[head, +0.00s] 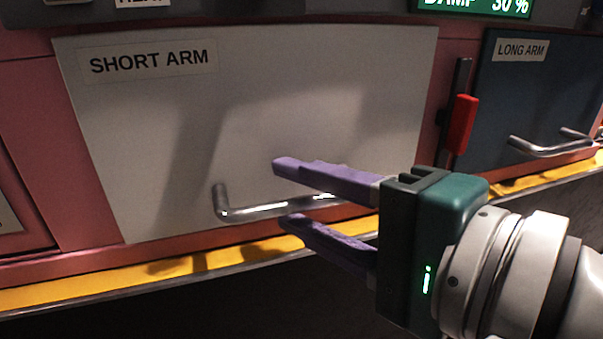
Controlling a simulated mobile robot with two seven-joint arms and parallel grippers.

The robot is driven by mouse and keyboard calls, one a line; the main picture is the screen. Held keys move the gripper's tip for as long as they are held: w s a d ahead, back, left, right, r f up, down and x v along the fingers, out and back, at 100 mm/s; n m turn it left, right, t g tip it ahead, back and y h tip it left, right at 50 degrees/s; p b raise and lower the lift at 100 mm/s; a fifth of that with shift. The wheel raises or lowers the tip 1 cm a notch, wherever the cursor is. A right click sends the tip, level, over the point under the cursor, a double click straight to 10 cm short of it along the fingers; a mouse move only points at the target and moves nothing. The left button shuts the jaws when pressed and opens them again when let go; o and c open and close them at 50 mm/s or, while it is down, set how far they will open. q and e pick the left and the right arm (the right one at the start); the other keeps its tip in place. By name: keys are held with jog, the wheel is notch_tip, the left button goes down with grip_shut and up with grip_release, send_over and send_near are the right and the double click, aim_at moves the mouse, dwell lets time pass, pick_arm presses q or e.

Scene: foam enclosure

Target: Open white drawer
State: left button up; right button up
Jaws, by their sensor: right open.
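The white drawer (250,110) has a flat front labelled "SHORT ARM" and looks shut in the pink cabinet. Its metal bar handle (265,210) runs along the lower part of the front. My right gripper (283,193) comes in from the right with two purple fingers. It is open, one finger above the handle bar and one below it in the picture. The right part of the handle is hidden behind the fingers. I cannot tell whether the fingers touch the bar. My left gripper is not in view.
A dark blue front labelled "LONG ARM" (540,90) with its own metal handle (550,147) is at the right. A red slider (461,124) sits between the two fronts. A yellow ledge (110,290) with a metal edge runs below. A green display (475,6) is above.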

grip_shut()
dwell(0.3)
dwell(1.1)
